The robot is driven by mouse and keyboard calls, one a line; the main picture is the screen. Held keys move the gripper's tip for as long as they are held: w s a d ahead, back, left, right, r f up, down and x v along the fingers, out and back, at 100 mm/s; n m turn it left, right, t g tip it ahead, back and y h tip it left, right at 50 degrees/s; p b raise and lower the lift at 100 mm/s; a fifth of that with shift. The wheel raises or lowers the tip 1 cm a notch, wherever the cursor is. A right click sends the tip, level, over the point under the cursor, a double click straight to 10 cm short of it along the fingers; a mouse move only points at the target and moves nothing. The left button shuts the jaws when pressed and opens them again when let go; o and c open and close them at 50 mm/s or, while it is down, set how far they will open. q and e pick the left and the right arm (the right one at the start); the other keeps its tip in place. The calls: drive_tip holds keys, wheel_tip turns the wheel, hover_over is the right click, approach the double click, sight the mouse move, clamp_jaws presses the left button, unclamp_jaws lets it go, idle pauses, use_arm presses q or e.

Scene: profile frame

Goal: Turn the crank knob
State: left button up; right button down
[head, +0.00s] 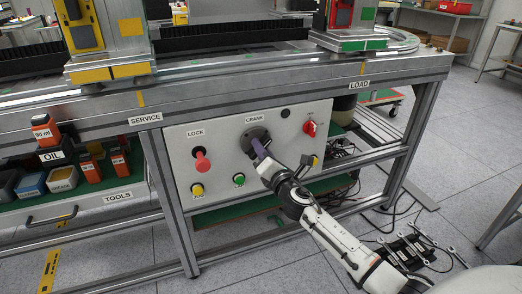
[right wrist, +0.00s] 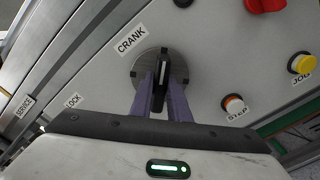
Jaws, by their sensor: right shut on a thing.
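The crank knob is a dark bar on a round grey dial (head: 254,133), set in the white control panel under the CRANK label. In the right wrist view the knob's black bar (right wrist: 160,88) stands out from the dial (right wrist: 147,64), between two purple fingers. My right gripper (head: 261,148) reaches up to the panel and is shut on the crank knob; it also shows in the right wrist view (right wrist: 161,98). The fingers hide part of the dial's lower side. My left gripper is not in view.
A tool drawer with bottles (head: 44,131) is at left. Tools (head: 412,250) lie on the floor at lower right.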

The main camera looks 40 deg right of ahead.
drive_tip(key=m, duration=0.3)
drive_tip(key=shift+f+m, duration=0.1)
drive_tip(key=shift+m, duration=0.3)
drive_tip(key=m, duration=0.3)
drive_tip(key=shift+m, duration=0.8)
drive_tip(key=c, duration=1.7)
unclamp_jaws()
